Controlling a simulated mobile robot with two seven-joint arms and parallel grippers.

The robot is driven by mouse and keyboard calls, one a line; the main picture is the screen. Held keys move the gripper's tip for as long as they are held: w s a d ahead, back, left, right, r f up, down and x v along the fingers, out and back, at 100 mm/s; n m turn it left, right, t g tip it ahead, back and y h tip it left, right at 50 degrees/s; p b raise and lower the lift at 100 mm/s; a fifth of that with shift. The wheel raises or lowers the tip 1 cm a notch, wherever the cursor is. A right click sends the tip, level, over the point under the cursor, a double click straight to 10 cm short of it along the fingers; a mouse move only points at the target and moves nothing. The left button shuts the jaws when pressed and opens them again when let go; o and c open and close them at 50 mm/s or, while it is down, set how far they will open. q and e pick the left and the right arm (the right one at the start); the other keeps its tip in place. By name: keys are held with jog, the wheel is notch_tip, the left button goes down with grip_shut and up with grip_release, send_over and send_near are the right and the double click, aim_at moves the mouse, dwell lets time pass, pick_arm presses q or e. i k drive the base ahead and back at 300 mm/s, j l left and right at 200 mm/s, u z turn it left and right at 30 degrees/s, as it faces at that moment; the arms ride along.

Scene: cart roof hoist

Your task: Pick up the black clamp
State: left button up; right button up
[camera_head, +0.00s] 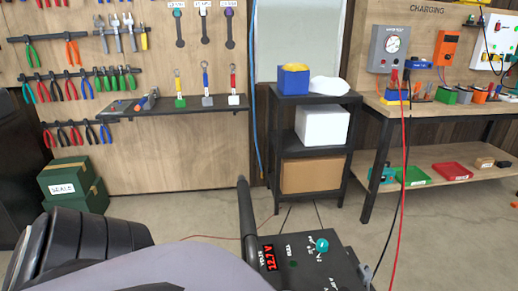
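I cannot clearly make out the black clamp. A black cable (402,190) hangs beside a red cable (401,165) in front of the charging bench at the right. Small red and black parts sit at their upper ends, below the grey tester with a round dial (390,46); they are too small to tell apart. The black cable runs down to the right side of a black box (318,262) with a red "12.7V" display and a teal knob. Neither of my grippers shows in the head view.
The charging bench (436,113) carries small coloured items, with trays on its lower shelf. A black shelf rack (313,98) stands at the middle. Green boxes (73,186) stand at the left, below a tool wall. Open floor (170,207) lies between.

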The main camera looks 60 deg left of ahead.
aim_at(405, 81)
jog(key=u, duration=0.45)
jog(key=k+u, duration=0.15)
jog(key=u, duration=0.7)
jog(key=k+u, duration=0.1)
jog(key=u, duration=0.35)
jog(key=z, duration=0.35)
jog(key=i+l+z, duration=0.15)
jog(key=l+z, duration=0.15)
jog(key=l, duration=0.2)
jog(key=i+l+z, duration=0.3)
jog(key=l, duration=0.2)
jog(key=i+l+z, duration=0.1)
jog(key=l+z, duration=0.2)
jog(key=l, duration=0.15)
jog(key=i+l+z, duration=0.45)
jog(key=i+l, duration=0.15)
jog(key=i, duration=0.15)
jog(key=i+l+z, duration=0.2)
jog(key=i, duration=0.2)
